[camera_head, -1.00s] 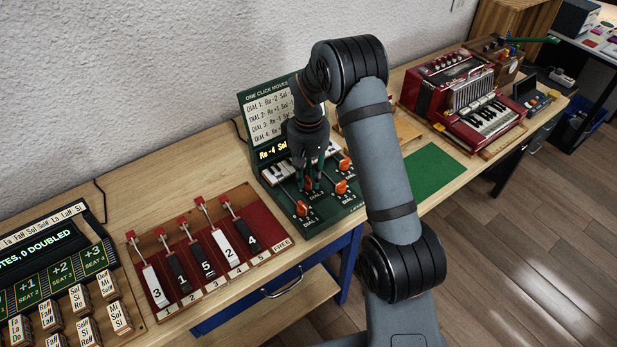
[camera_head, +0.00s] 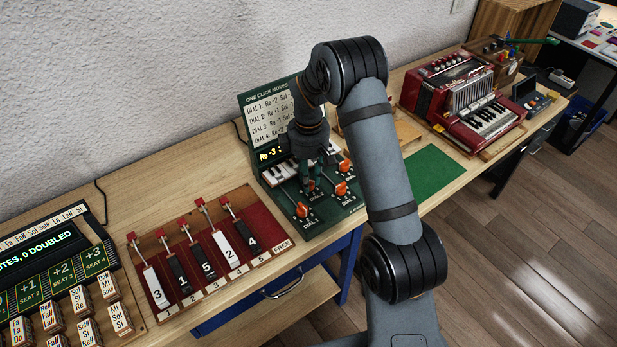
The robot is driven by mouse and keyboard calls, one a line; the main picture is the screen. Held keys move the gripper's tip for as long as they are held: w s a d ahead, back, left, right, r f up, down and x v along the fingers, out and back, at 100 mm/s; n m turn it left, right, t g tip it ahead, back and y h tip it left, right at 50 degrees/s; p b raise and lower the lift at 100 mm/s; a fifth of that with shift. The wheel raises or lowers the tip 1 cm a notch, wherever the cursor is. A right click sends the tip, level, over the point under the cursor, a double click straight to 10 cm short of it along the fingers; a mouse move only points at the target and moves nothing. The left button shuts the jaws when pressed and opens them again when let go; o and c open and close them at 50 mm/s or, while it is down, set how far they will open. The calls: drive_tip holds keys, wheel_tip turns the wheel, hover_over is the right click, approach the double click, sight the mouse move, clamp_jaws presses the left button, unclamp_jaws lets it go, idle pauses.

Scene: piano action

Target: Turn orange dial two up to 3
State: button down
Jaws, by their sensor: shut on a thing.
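The dark green dial panel (camera_head: 331,218) lies on the bench with several orange knobs. My gripper (camera_head: 311,180) points down at the rear-left knob, which appears to be dial two (camera_head: 312,187), and is shut on it. The fingers hide most of that knob, so its pointer and number cannot be read. Other orange dials stand at the front left (camera_head: 302,210), front right (camera_head: 341,188) and back right (camera_head: 345,166).
A sign (camera_head: 266,122) listing dial moves stands behind the panel, partly covered by my arm. A red lever board (camera_head: 211,252) is to the left. A green mat (camera_head: 434,174) and a red accordion (camera_head: 462,95) are to the right.

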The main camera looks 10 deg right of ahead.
drive_tip(key=shift+n, duration=0.5)
drive_tip(key=c, duration=1.7)
unclamp_jaws()
drive_tip(key=shift+c, duration=0.2)
wheel_tip(320, 180, up, 12)
wheel_tip(320, 180, down, 12)
drive_tip(key=shift+f, duration=0.1)
